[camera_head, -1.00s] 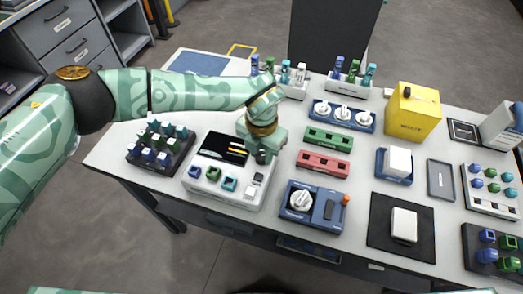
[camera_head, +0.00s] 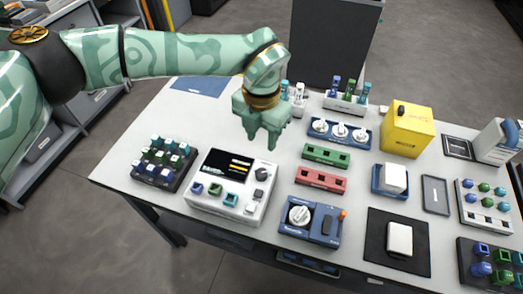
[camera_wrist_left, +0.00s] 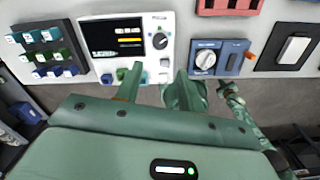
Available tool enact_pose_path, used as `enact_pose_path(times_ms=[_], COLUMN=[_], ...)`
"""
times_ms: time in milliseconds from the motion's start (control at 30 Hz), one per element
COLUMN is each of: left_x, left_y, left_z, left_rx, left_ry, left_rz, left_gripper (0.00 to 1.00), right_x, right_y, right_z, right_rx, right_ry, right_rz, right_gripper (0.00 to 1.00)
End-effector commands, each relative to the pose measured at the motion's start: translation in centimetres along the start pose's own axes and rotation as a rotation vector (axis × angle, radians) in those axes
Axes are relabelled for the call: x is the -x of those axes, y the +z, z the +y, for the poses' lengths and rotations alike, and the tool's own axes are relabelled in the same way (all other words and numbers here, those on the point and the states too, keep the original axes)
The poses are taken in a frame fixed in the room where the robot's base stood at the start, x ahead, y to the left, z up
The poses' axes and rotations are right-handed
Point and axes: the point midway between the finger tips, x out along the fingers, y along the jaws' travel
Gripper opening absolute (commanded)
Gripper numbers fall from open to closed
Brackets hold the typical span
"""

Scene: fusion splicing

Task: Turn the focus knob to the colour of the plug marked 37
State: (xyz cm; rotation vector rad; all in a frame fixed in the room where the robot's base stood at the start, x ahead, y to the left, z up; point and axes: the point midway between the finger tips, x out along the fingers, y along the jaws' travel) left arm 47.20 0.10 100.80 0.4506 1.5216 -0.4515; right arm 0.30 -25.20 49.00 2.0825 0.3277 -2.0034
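The focus knob appears to be the dark round knob (camera_head: 262,174) on the white splicer (camera_head: 228,186). The left wrist view shows this knob (camera_wrist_left: 159,41) with a pale pointer mark and small coloured dots around it. My left gripper (camera_head: 262,143) is above and behind the knob, apart from it, open and empty. Its two fingers (camera_wrist_left: 150,88) also show apart in the left wrist view. Blue, green and teal plugs (camera_head: 164,160) stand in a dark rack left of the splicer; their markings are too small to read. My right gripper cannot be made out clearly.
Blue, green and teal pieces (camera_head: 214,190) sit on the splicer's front, below its lit screen (camera_head: 228,164). Right of it are a green block (camera_head: 326,154), a red block (camera_head: 320,179) and a blue unit with a white dial (camera_head: 299,215). A yellow box (camera_head: 407,131) stands farther back.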

Motion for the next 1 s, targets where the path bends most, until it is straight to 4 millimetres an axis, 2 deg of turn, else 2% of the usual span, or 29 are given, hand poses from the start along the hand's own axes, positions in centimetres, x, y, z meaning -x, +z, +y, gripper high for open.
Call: enact_pose_path(times_ms=[33,200,767,867,967,1000], left_x=[1.0,2.6,2.8,2.1,0.9,0.6], left_y=[0.0,0.0,0.0,-0.3,-1.1,-1.6], left_z=[0.1,0.0,-0.1,-1.9,-7.0,-10.0], left_rx=[0.0,0.0,-0.003,-0.036,-0.116,-0.153], left_ry=[0.002,0.001,-0.004,-0.068,-0.255,-0.371], left_rz=[-0.002,0.0,0.001,-0.002,-0.025,-0.045], left_gripper=[0.39,0.39,0.39,0.39,0.39,0.39], right_x=[0.2,0.4,0.3,0.3,0.3,0.3], right_y=[-0.1,-0.1,-0.1,-0.1,-0.1,-0.1], right_z=[0.0,0.1,0.1,0.1,0.1,0.1], right_rx=[0.0,0.0,0.0,0.0,0.0,0.0], right_ry=[0.001,0.001,0.001,0.001,0.001,0.001], right_rz=[0.001,0.002,0.002,0.002,0.002,0.002], right_gripper=[0.0,0.0,0.0,0.0,0.0,0.0])
